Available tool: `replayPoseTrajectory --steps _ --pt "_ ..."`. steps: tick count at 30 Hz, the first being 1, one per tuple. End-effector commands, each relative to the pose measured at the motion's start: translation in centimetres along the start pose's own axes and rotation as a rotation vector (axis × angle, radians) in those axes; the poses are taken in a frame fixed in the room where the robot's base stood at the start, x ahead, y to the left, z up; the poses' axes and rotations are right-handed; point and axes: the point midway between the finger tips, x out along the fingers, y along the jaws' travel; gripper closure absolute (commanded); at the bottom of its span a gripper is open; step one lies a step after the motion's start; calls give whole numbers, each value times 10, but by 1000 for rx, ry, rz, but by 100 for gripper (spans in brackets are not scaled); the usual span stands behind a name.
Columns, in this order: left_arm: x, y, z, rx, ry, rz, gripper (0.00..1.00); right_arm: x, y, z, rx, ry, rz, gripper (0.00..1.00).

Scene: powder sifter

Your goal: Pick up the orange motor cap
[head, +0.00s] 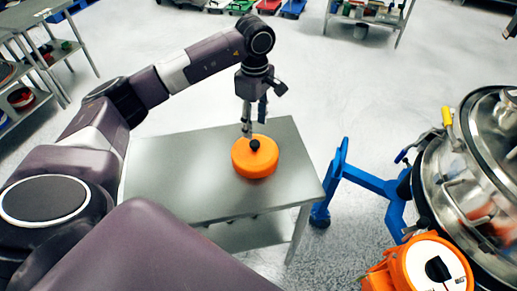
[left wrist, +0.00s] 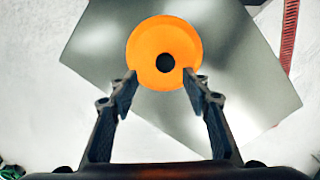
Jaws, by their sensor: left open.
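The orange motor cap (head: 256,163) is a round orange disc with a black knob in its middle. It sits on the grey metal table (head: 165,180), near the table's right part. In the left wrist view the cap (left wrist: 148,40) shows from above, with its black knob below its centre. My left gripper (head: 250,132) points down over the cap. In the left wrist view its two fingers (left wrist: 160,76) are apart, with the tips over the cap's lower edge and nothing held between them. I cannot tell whether the fingertips touch the cap. My right gripper is not in view.
A shiny steel sifter (head: 484,170) stands at the right, with an orange motor (head: 430,265) at its lower side and a blue frame (head: 365,180) beside the table. The table's left part is bare. Metal shelves (head: 45,60) stand at the far left.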

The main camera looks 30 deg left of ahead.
Motion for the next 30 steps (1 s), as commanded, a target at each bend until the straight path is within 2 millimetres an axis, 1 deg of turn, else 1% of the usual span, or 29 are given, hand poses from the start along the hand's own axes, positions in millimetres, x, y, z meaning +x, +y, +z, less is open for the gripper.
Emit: replayPoseTrajectory --steps 1,4,6,8,11,12,15,19,23,30 --pt "5 -1 1 0 -1 -3 56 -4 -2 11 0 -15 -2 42" --pt "13 -2 1 1 -2 -2 56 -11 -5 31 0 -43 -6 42" --pt "20 -4 2 1 -2 -4 56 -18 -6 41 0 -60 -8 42" --pt "28 -6 3 1 -3 -5 56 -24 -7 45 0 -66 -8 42" --pt "42 -8 4 1 -3 -4 56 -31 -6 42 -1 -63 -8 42" --pt "48 -7 3 0 -3 -2 56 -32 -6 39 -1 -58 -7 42" --pt "58 -6 3 1 -4 0 56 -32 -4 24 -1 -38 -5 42" --pt "62 -6 3 1 -3 2 56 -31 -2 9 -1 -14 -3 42" --pt "62 -6 3 1 -3 2 56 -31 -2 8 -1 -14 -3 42" --pt "61 -6 3 1 -3 2 82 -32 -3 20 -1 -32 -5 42"
